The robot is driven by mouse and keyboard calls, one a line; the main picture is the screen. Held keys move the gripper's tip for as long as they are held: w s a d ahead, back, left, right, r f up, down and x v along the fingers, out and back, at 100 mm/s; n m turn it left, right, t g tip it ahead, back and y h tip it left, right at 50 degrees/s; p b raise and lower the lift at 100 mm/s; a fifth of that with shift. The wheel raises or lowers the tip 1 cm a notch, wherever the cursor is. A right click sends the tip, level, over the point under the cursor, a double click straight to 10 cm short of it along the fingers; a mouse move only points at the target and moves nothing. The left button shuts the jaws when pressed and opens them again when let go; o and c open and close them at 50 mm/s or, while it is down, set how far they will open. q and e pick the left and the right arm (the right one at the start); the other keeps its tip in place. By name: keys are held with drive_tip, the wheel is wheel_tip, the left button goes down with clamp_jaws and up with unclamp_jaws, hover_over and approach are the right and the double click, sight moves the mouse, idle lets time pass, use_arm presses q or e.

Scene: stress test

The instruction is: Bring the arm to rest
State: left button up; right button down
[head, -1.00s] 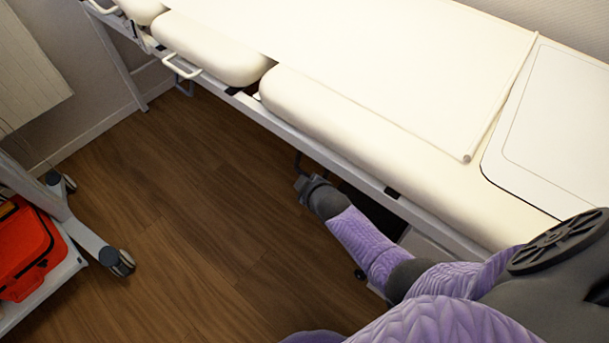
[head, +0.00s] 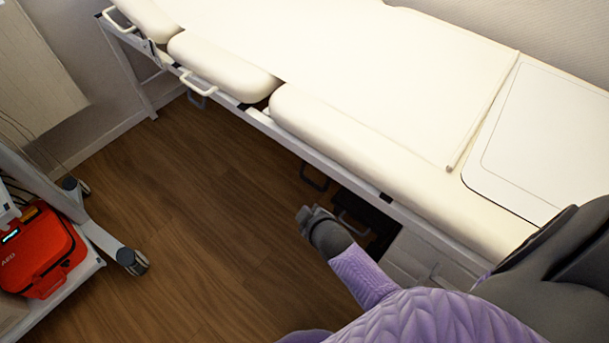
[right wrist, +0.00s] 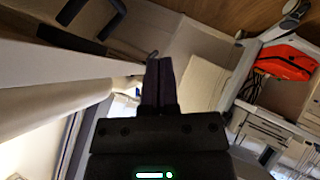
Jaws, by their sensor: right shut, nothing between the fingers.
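My right arm comes in from the lower right of the head view, with purple padded links and dark grey joints. My right gripper (head: 304,214) is at its far end, small and dark, over the wooden floor just in front of the couch's lower frame. In the right wrist view its two dark fingers (right wrist: 158,72) are together and hold nothing. My left gripper is in neither view.
A cream padded couch (head: 330,125) on a white frame runs across the top and right. A wheeled cart (head: 112,242) with a red AED case (head: 45,255) stands at left. Open wooden floor (head: 200,220) lies between them.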

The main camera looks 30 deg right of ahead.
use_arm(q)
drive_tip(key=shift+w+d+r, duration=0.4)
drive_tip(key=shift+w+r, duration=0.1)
use_arm(e)
drive_tip(key=shift+s+a+r, duration=0.15)
drive_tip(key=shift+s+r, duration=0.05)
drive_tip(key=shift+s, duration=0.3)
drive_tip(key=shift+s+a+r, duration=0.15)
drive_tip(key=shift+s+r, duration=0.05)
drive_tip(key=shift+s, duration=0.3)
use_arm(q)
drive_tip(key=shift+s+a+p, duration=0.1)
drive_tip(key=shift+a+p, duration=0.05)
drive_tip(key=shift+p, duration=0.15)
